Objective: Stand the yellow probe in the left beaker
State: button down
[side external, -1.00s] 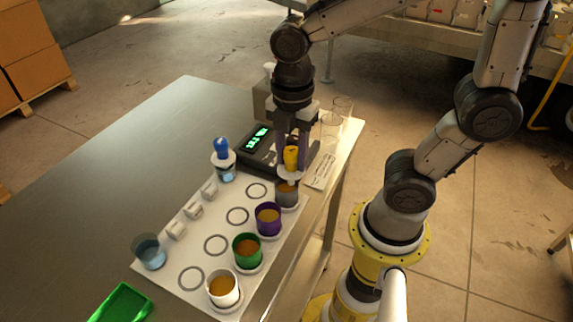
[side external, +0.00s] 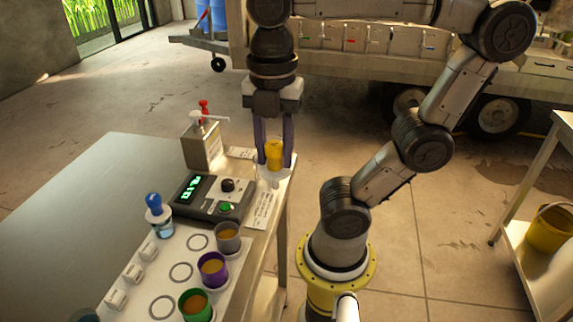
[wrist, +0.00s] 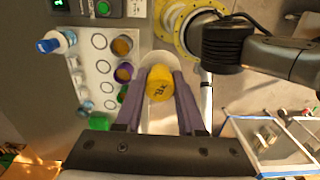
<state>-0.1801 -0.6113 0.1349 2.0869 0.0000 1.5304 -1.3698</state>
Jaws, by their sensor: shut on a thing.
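My gripper (side external: 274,162) is shut on the yellow probe (side external: 274,152), holding it upright by its yellow head near the table's right edge. In the wrist view the yellow head (wrist: 160,84) sits between the two purple-grey fingers. A pale, partly see-through shape shows under the head in both views; I cannot tell whether it is the probe's collar, a clear beaker or both. The probe's lower end is hidden. A blue-headed probe (side external: 155,203) stands in a clear beaker at the left.
A meter with green digits (side external: 212,196) lies left of my gripper, with a pump dispenser (side external: 203,140) behind it. Grey (side external: 228,238), purple (side external: 213,270) and green (side external: 195,306) cups stand on the white mat in front. A white card (side external: 262,208) lies by the table edge.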

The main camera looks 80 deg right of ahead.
jog(key=w+a+r+n, duration=0.1)
jog(key=w+a, duration=0.3)
jog(key=w, duration=0.3)
jog(key=w+a+r, duration=0.1)
jog(key=w+a, duration=0.3)
jog(key=w, duration=0.3)
jog(key=w+a+r+n, duration=0.1)
jog(key=w+a+r, duration=0.1)
jog(key=w+a, duration=0.3)
jog(key=w+a+f+n, duration=0.1)
jog(key=w+a+f, duration=0.4)
jog(key=w+a, duration=0.15)
jog(key=a+f, duration=0.3)
jog(key=f, duration=0.4)
jog(key=a+f+n, duration=0.1)
jog(key=a+f, duration=0.2)
jog(key=f, duration=0.3)
jog(key=shift+w+a+f+n, duration=0.3)
jog(key=shift+w+a+f, duration=0.05)
jog(key=shift+w, duration=0.1)
jog(key=shift+f, duration=0.65)
jog(key=c, duration=0.8)
grip_release()
